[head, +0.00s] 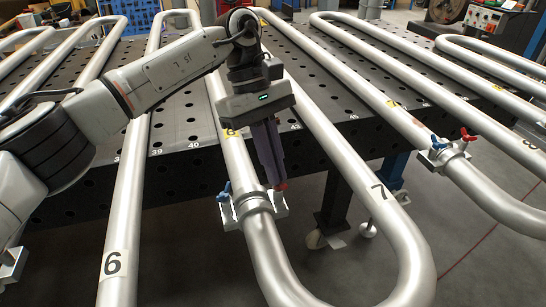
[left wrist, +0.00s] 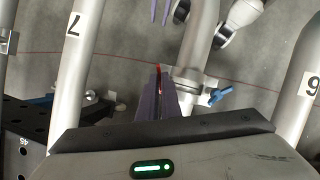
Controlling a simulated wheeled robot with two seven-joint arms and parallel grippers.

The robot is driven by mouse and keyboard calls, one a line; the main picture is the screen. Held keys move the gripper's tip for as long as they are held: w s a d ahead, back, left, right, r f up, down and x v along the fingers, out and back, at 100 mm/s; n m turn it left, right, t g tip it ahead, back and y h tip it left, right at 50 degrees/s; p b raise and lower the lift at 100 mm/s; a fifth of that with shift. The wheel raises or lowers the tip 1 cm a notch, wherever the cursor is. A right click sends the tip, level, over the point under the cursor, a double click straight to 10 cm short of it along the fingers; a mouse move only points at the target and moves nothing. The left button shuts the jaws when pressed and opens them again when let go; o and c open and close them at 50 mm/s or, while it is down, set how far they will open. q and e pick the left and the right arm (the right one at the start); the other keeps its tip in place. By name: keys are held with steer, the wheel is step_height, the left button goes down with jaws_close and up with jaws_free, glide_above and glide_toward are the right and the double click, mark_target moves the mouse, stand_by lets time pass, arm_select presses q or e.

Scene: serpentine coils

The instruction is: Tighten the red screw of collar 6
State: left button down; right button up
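Collar 6 (head: 252,205) is a metal clamp on the pipe with a yellow 6 tag (head: 230,133); it also shows in the left wrist view (left wrist: 209,86). Its red screw (head: 281,187) is on its right side, mostly covered by my left fingertips. My left gripper (head: 276,180) points down at it. In the left wrist view a red sliver (left wrist: 158,69) shows at and between the nearly closed fingers, which look shut on the screw. The blue screw (head: 225,190) is on the collar's left side. My right gripper (left wrist: 162,8) shows only as two purple fingers, slightly apart and empty, at the top edge.
Another collar (head: 440,155) with blue and red screws sits on the pipe to the right. Bent steel pipes run over a dark perforated table (head: 185,120). A pipe marked 7 (head: 379,192) passes close right of collar 6. Open floor lies below the pipe bends.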

arm_select(q)
steer(key=shift+d+r+m+p, duration=0.2)
steer(key=shift+r+m+p, duration=0.1)
steer(key=shift+m, duration=0.4)
steer(key=shift+f+m+g+y+p, duration=0.1)
steer(key=shift+m+g+y+p, duration=0.35)
steer(key=shift+m, duration=0.35)
steer(key=shift+w, duration=0.1)
steer(key=c, duration=2)
jaws_free()
steer(key=shift+f, duration=0.1)
